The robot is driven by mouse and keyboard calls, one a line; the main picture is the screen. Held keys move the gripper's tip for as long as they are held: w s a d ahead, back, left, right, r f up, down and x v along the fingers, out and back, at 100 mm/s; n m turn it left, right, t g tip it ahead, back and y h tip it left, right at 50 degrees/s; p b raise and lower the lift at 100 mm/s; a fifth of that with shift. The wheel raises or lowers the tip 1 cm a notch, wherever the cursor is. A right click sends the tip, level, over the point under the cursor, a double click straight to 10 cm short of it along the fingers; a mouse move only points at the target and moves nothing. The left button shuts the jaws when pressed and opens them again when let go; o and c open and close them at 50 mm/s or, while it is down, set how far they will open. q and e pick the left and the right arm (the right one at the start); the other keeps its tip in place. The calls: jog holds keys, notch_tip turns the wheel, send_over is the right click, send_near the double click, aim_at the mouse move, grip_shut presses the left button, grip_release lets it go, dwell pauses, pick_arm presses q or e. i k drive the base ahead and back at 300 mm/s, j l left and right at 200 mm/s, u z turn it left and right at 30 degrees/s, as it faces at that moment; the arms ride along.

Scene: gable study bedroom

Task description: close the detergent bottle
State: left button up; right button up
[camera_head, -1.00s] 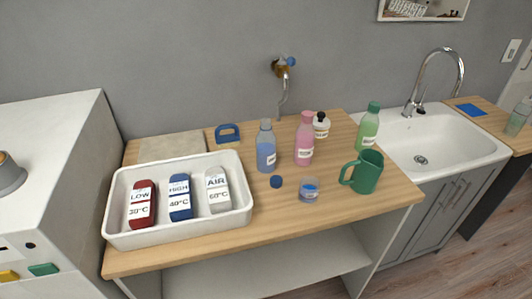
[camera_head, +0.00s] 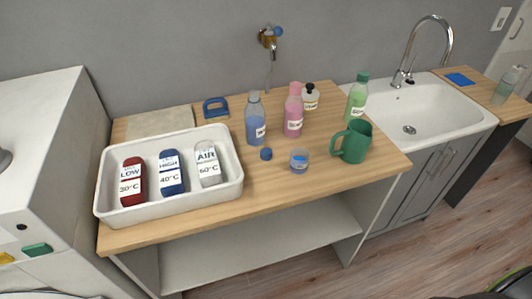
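A clear bottle with blue liquid (camera_head: 255,122) stands upright on the wooden counter, behind the white tray's right end. Its neck shows no coloured cap. A small dark blue cap (camera_head: 266,154) lies on the counter just in front of it, apart from it. A pink bottle (camera_head: 293,112) and a green bottle (camera_head: 357,98) stand upright to its right, both with tops in their own colour. The labels are too small to read, so I cannot tell for sure which is detergent. Neither of my grippers is in view.
A white tray (camera_head: 170,208) holds red, blue and white labelled blocks. A small clear cup (camera_head: 299,167) with blue in it, a green mug (camera_head: 354,142), a white dark-topped bottle (camera_head: 310,98) and a blue-handled brush (camera_head: 216,108) stand nearby. The counter's front strip is clear.

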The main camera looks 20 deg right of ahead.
aim_at(254, 112)
jog(key=l+u, duration=0.25)
jog(key=l, duration=0.2)
jog(key=k+l+u, duration=0.2)
jog(key=l, duration=0.25)
jog(key=l+u, duration=0.25)
jog(key=l, duration=0.2)
jog(key=k+l+u, duration=0.2)
jog(key=l, duration=0.2)
jog(key=l+u, duration=0.25)
jog(key=l, duration=0.2)
jog(key=k, duration=0.05)
